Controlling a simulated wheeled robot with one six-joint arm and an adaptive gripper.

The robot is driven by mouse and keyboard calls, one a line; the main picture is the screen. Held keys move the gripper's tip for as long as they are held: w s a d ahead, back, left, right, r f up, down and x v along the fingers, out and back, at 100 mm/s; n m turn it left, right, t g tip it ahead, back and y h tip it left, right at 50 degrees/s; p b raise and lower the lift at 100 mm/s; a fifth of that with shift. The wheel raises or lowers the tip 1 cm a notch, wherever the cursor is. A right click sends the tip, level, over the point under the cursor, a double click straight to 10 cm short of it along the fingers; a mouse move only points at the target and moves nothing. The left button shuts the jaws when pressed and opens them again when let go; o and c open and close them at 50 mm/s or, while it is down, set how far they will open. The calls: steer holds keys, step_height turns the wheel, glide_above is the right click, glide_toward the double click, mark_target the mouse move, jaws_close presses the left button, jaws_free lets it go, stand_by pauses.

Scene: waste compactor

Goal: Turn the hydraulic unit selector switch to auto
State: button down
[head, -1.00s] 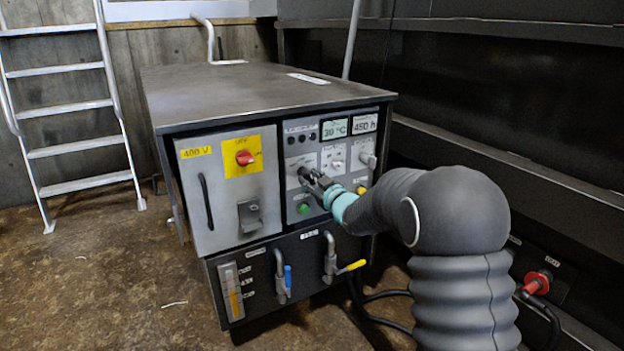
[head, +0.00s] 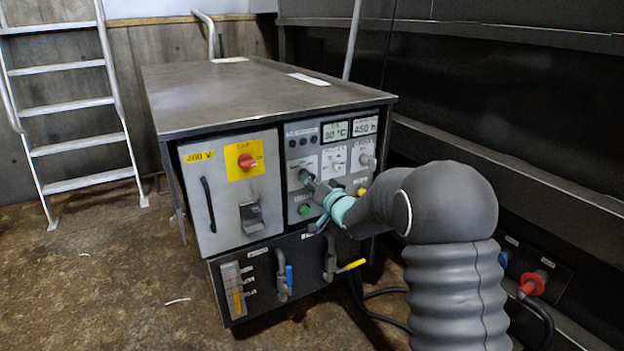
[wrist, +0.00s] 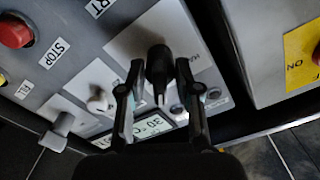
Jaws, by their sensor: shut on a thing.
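The hydraulic unit's control panel (head: 333,144) is on the front right of a dark metal cabinet. My gripper (head: 312,184) reaches the leftmost switch on this panel and covers most of it in the head view. In the wrist view, which is turned upside down, the black selector knob (wrist: 159,62) stands between the two fingers of my gripper (wrist: 160,80). The fingers are shut on the knob from both sides. Its long axis runs nearly straight toward the temperature display (wrist: 150,128). Part of a label starting "HA" shows beside it; the rest is hidden.
A pale switch (head: 335,159) and a grey one (head: 367,160) sit to the right. Below are a green button (head: 304,209) and a yellow one. A red main switch (head: 246,160) is on the door at left. Valve handles (head: 351,265) stick out lower down.

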steer(key=shift+w+d+r+m+p, duration=0.15)
steer(key=shift+m+p, duration=0.25)
steer(key=shift+m, duration=0.7)
steer(key=c, duration=1.2)
jaws_free()
steer(key=v, duration=1.2)
